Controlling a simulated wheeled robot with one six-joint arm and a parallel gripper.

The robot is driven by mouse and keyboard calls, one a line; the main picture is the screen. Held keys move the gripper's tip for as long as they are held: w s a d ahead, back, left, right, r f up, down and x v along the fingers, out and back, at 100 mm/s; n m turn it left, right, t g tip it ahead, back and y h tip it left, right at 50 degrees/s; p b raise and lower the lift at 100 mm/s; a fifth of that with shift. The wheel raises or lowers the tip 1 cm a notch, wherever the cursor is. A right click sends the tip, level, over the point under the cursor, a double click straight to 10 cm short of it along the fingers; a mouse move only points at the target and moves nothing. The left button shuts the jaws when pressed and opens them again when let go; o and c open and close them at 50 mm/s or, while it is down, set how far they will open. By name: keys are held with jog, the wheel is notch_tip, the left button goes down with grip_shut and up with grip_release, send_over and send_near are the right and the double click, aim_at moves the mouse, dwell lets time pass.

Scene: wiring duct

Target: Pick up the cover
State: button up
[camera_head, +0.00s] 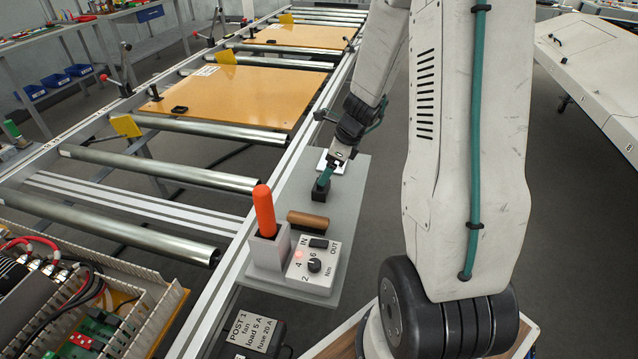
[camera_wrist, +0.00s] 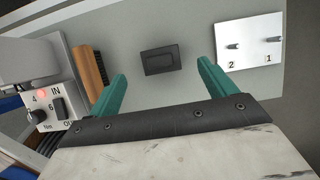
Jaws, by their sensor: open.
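A small black block with a raised rectangular top, which looks like the cover (camera_wrist: 160,60), lies on a grey shelf (camera_wrist: 190,20). It also shows in the head view (camera_head: 320,193), partly hidden by my gripper (camera_head: 326,178). In the wrist view my gripper (camera_wrist: 161,70) is open, its two green fingers apart and empty. The block lies between and a little beyond the fingertips, with clear space on both sides. I cannot tell how high the fingertips are above the shelf.
A white plate (camera_wrist: 250,42) with pins marked 1 and 2 is right of the block. To the left are a wooden brush (camera_wrist: 88,62) and a knob box (camera_wrist: 50,105). An orange-handled tool (camera_head: 264,210) stands in a holder near the shelf's front. A roller conveyor (camera_head: 160,170) runs alongside.

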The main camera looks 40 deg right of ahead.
jog(key=x, duration=0.7)
jog(key=shift+f, duration=0.4)
jog(key=c, duration=1)
